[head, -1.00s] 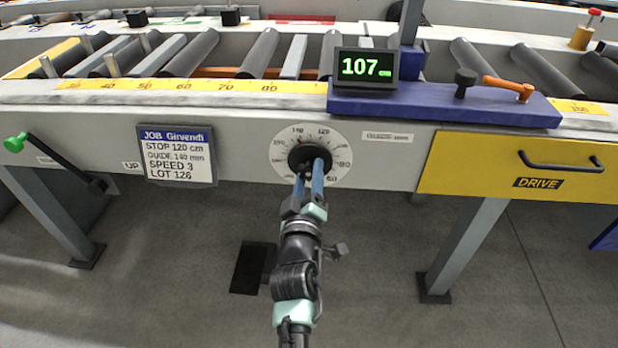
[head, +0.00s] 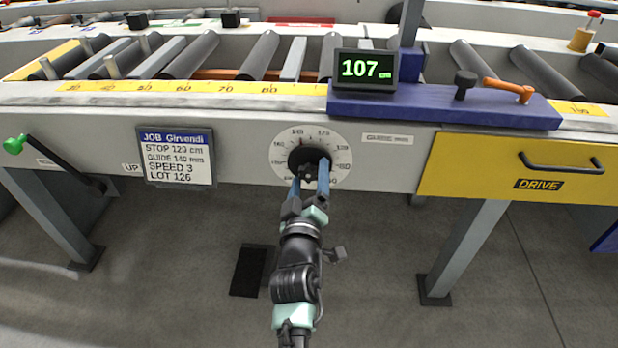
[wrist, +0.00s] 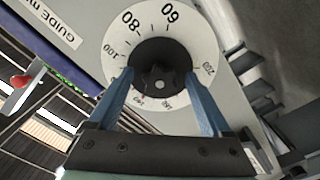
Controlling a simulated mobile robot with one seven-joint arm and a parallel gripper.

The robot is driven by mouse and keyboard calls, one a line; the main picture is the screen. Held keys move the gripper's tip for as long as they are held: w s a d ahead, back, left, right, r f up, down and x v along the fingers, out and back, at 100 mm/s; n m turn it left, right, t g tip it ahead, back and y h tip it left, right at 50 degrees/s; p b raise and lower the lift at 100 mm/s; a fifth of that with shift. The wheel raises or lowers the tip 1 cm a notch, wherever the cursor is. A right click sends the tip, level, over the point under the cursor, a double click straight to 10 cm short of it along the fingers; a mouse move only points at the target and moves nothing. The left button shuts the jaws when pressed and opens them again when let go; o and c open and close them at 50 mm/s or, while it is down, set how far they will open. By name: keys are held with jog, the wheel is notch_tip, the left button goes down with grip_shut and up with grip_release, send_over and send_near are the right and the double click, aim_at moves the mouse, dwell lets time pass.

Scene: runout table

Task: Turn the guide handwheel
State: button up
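The guide handwheel (head: 299,156) is a black round wheel with a small star-shaped knob on a white numbered dial (head: 340,151), set in the grey front panel. In the wrist view the black wheel (wrist: 160,54) sits between my two blue fingers, with the dial around it. My gripper (head: 309,176) is in front of the wheel, reaching up from below. Its fingers are spread about as wide as the wheel; the gripper's tips in the wrist view (wrist: 159,77) lie at the wheel's two side edges. I cannot tell whether they touch it. The fingers hide part of the dial's lower side.
A job card (head: 178,163) reads guide 140 mm. A display (head: 365,69) shows 107 cm on a blue carriage (head: 430,107). A yellow drive drawer (head: 470,165) is to the right, and a green-knobbed lever (head: 50,163) to the left. The floor below the panel is mostly open.

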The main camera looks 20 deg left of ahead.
jog(key=p+v, duration=0.5)
jog(key=v, duration=0.8)
jog(key=shift+p, duration=0.4)
jog(key=shift+r, duration=0.1)
